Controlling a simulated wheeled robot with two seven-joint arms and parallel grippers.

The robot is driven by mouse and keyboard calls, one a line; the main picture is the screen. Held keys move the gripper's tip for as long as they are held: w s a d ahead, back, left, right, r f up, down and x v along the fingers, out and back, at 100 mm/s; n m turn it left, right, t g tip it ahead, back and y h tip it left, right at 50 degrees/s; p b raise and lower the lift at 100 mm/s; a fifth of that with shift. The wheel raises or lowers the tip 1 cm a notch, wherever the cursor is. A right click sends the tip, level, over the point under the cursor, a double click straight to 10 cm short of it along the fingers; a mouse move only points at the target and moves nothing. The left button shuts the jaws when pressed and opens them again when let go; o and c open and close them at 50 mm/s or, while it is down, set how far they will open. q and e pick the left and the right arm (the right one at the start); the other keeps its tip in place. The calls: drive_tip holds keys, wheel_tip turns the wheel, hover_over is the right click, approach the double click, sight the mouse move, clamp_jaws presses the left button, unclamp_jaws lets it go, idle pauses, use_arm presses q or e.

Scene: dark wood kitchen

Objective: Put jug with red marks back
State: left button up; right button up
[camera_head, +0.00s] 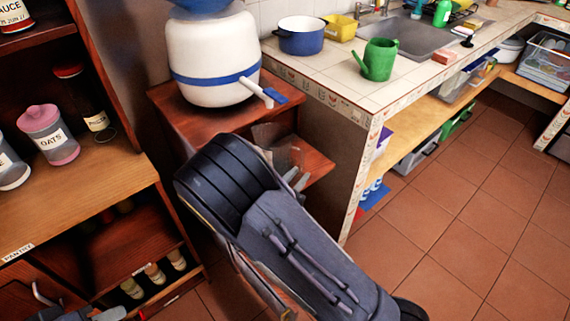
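A clear, greyish see-through vessel (283,148) shows just behind my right arm, at the wooden shelf under the white dispenser. It may be the jug, but I cannot make out red marks on it. My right gripper (296,180) is beside and just below it, mostly hidden behind my own dark arm. Only small grey finger parts show, so I cannot tell whether it is shut on the vessel. My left gripper (72,312) is partly in view at the bottom left, low by the pantry shelf, cut off by the picture edge.
A white dispenser with a blue band (215,60) stands on the wooden stand (190,122). The tiled counter (335,82) to the right holds a blue pot (301,40) and a green watering can (379,60). Pantry shelves (95,180) with jars fill the left. Floor at right is clear.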

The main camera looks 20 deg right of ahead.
sight(301, 159)
drive_tip(key=shift+n+t, duration=0.8)
drive_tip(key=w+d, duration=0.1)
drive_tip(key=w, duration=0.1)
drive_tip(key=w+d, duration=0.1)
drive_tip(key=w, duration=0.1)
drive_tip(key=w+d, duration=0.2)
drive_tip(key=shift+w+d+f, duration=0.1)
drive_tip(key=shift+w+f, duration=0.1)
drive_tip(key=shift+w, duration=0.05)
clamp_jaws()
